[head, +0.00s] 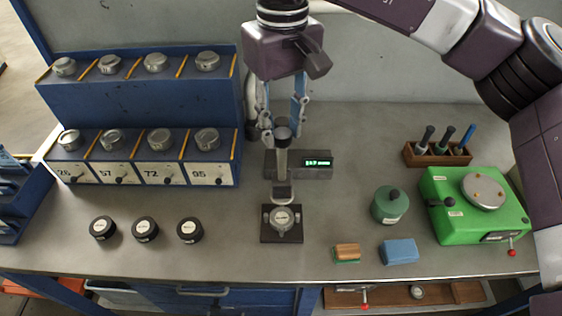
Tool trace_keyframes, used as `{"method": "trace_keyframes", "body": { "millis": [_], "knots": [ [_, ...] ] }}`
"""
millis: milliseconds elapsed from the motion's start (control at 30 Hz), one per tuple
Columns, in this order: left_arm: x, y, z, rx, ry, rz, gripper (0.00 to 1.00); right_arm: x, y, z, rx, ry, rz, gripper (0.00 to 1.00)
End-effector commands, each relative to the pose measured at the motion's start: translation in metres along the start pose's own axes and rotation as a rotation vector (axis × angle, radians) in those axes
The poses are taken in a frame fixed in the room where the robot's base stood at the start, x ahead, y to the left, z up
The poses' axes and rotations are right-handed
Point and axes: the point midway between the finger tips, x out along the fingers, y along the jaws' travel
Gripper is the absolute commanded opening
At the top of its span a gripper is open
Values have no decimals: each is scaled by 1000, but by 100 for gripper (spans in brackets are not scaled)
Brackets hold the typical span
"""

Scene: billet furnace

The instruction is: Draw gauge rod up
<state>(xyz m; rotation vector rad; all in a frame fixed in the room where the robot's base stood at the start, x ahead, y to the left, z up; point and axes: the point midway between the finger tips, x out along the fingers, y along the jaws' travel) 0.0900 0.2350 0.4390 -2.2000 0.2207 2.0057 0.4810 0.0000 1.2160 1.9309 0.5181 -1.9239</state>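The gauge stand (270,237) has a dark square base at the middle of the bench, with a round silver piece on it. The gauge rod (282,160) stands upright behind it, topped by a dark round knob (282,132). A grey readout box (317,162) with green digits sits beside the rod; the digits are too small to read surely. My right gripper (282,138) points down from above, its two fingers apart on either side of the knob. I see gaps between fingers and knob, so it looks open. My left gripper is out of view.
A blue rack (140,95) with silver round pieces stands at left, with several black pucks (145,229) in front. At right are a green machine (470,205), a green pot (390,205), a brush (347,252), a blue block (399,251) and a wooden tool holder (437,155).

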Motion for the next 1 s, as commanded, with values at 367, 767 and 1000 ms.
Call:
{"method": "trace_keyframes", "body": {
  "millis": [367, 767, 1000],
  "knots": [
    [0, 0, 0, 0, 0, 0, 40, 2, 0, 1, 0, -3, 0, 44],
    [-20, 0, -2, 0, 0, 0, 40, -26, 0, 0, 0, -3, 0, 44],
    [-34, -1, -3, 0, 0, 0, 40, -45, 0, 0, 0, -3, 0, 44]
  ]
}}
